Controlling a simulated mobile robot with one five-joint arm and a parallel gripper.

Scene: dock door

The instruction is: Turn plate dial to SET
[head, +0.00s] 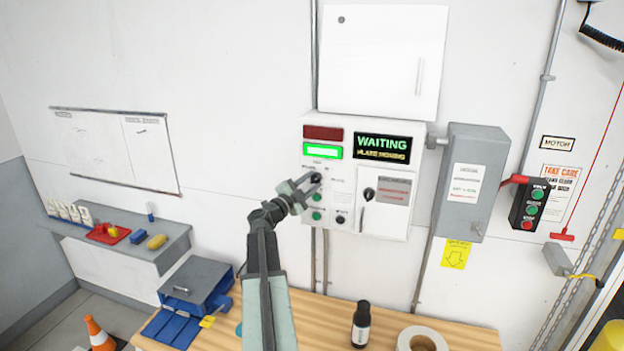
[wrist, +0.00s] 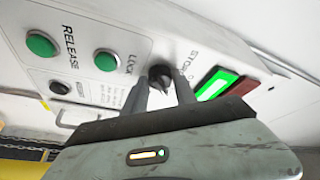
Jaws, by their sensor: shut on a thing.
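The plate dial, a black knob (wrist: 160,76), is on the white control panel (head: 353,224). My gripper (head: 304,187) reaches up to the panel's left side in the head view. In the wrist view my gripper (wrist: 160,92) has its two fingers on either side of the knob, shut on it. Labels reading LOCK and STORE are near the knob; I cannot make out a SET mark. The display (head: 382,148) reads WAITING and PLATE MOVING. A green lamp (head: 322,152) is lit below a dark red lamp (head: 323,133).
Green buttons (wrist: 107,62) sit close to the fingers. A second black knob (head: 369,194) is to the right on the panel. A grey switch box (head: 471,180) is beside the panel. A wooden bench (head: 300,325) with a bottle (head: 361,325) and tape roll (head: 421,340) is below.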

